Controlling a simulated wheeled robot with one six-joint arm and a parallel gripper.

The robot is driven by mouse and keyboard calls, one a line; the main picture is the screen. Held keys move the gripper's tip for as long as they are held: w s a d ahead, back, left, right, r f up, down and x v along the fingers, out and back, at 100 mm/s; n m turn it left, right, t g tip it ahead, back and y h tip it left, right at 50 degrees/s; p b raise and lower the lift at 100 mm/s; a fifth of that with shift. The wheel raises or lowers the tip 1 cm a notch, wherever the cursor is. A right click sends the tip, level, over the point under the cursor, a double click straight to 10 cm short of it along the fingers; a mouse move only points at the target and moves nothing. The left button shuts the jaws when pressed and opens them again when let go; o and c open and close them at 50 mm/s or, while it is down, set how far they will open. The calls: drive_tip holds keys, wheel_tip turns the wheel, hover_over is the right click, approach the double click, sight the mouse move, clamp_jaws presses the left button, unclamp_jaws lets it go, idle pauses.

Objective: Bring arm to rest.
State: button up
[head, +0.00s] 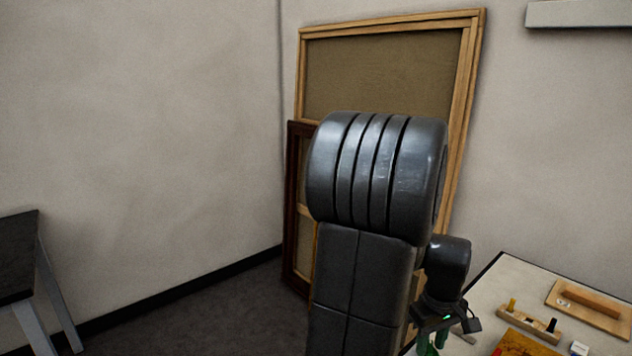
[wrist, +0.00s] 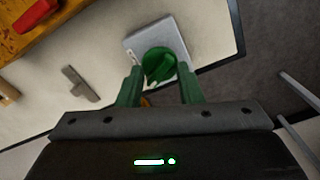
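My arm stands raised and bent in the middle of the head view. My gripper (head: 432,344) hangs at its lower right, above the near left part of the table, partly cut off by the bottom edge. In the wrist view its two green fingers (wrist: 160,75) are apart, with no thing clearly held between them. A round dark green thing (wrist: 158,64) shows between and past the fingertips. It appears on a pale grey square (wrist: 170,33); I cannot tell how far below the fingers it is.
The pale table (head: 490,290) holds a wooden board with a handle (head: 590,305), a small wooden rack (head: 530,324), a yellow and red thing (head: 516,345) and a white block (head: 579,348). Framed panels (head: 390,75) lean on the wall behind. A dark-topped stand (head: 18,258) is at left; floor between is clear.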

drive_tip(key=n, duration=0.4)
drive_tip(key=shift+n+b, duration=0.8)
drive_tip(key=shift+n, duration=1.9)
